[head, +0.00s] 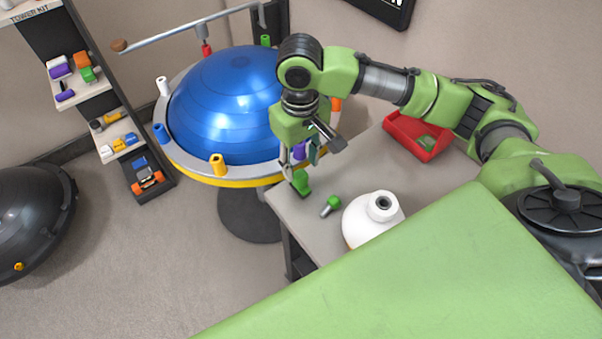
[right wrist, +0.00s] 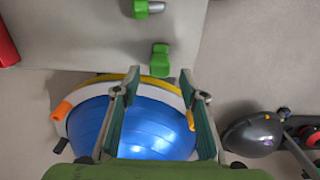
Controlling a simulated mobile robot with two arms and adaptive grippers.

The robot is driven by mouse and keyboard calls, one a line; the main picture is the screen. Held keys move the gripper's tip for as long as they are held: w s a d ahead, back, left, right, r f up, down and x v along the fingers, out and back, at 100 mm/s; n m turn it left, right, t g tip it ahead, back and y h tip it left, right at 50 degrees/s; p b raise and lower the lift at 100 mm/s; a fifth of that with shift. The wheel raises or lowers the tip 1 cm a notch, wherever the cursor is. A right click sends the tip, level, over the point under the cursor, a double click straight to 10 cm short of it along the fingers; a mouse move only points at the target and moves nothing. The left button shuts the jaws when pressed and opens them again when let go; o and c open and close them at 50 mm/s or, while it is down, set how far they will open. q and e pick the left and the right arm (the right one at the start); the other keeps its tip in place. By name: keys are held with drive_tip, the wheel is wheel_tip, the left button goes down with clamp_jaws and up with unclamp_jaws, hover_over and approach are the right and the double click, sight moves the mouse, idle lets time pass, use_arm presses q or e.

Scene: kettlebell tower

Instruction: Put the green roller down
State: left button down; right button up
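A green piece that looks like the green roller (head: 301,183) rests on the grey table (head: 290,215), close to its left edge. In the right wrist view the roller (right wrist: 160,60) lies just beyond my fingertips, with a gap around it. My right gripper (head: 300,158) points down right above it in the head view. In the right wrist view my right gripper (right wrist: 159,80) has its two fingers wide apart with nothing between them. My left gripper is not in view.
A green-headed piece with a metal shank (head: 331,205), a white jug (head: 370,220) and a red tray (head: 415,140) are on the table. A blue dome (head: 225,105) in a ring with coloured posts stands beyond the left edge. A shelf (head: 85,85) holds small parts.

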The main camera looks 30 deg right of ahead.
drive_tip(key=shift+r, duration=1.9)
